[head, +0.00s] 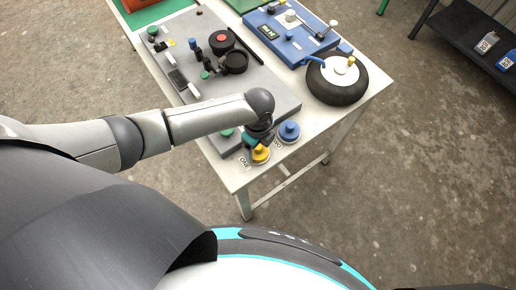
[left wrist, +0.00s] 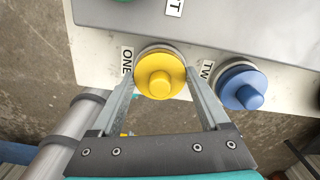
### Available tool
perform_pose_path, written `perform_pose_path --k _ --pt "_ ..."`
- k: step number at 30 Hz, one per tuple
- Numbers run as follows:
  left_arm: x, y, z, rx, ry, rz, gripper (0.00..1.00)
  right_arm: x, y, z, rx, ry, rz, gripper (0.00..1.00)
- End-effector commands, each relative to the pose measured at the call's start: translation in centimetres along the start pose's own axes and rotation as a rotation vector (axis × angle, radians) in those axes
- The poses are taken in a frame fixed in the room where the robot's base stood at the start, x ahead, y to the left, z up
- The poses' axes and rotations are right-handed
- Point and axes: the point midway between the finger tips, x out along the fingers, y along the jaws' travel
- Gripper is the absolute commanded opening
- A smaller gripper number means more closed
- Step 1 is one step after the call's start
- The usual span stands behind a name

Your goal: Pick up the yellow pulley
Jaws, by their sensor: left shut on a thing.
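The yellow pulley (head: 261,153) is near the front edge of the white table, by the label ONE. In the left wrist view the yellow pulley (left wrist: 160,74) sits between the two fingers of my left gripper (left wrist: 160,88), which is shut on its sides. My left gripper (head: 256,146) reaches down over it in the head view and hides part of it. I cannot tell whether the pulley still touches the table. My right gripper is not in view.
A blue pulley (head: 289,131) stands close to the right, also in the left wrist view (left wrist: 242,88). A grey board (head: 277,101) with several parts lies behind. A black wheel (head: 338,92) and a blue board (head: 284,29) are farther back on the white table (head: 236,176).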

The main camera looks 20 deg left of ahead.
Motion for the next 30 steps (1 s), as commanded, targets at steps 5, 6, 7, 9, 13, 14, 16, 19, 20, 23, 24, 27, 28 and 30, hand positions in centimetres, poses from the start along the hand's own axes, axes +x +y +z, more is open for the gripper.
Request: perform_pose_path --k 5,6,7,9,13,14,16,19,20,23,24,27,28,30 --pt "0.0 0.0 0.0 0.000 0.000 0.000 0.44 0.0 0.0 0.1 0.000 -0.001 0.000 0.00" --pt "0.0 0.0 0.0 0.000 0.000 0.000 0.39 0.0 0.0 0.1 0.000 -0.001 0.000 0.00" --pt "0.0 0.0 0.0 0.000 0.000 0.000 0.36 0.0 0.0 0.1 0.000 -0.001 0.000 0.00" --pt "0.0 0.0 0.0 0.000 0.000 0.000 0.28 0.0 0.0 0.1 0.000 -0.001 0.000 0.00" --pt "0.0 0.0 0.0 0.000 0.000 0.000 0.14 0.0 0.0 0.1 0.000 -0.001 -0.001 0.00" --pt "-0.1 0.0 0.0 0.000 0.000 -0.001 0.14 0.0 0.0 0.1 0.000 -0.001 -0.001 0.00" --pt "-0.1 0.0 0.0 0.000 0.000 -0.001 0.14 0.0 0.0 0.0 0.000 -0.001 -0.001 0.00" --pt "-0.1 0.0 0.0 0.000 0.000 -0.001 0.14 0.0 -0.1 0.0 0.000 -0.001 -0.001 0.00" --pt "-0.1 0.0 0.0 0.000 0.000 -0.001 0.14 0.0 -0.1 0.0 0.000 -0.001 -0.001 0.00" --pt "-0.4 -0.1 0.0 0.000 0.000 -0.001 0.14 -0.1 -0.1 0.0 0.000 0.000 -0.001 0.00" --pt "-0.6 -0.1 0.0 0.000 0.000 -0.001 0.14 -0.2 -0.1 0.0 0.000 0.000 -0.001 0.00" --pt "-1.4 -0.1 0.0 0.000 0.001 -0.003 0.14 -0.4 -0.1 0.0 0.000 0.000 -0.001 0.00" --pt "-1.8 -0.1 0.0 0.000 0.001 -0.003 0.14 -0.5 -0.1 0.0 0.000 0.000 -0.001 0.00" --pt "-2.8 -0.1 0.1 -0.001 -0.001 -0.003 0.14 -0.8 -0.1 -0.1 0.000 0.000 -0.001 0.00"
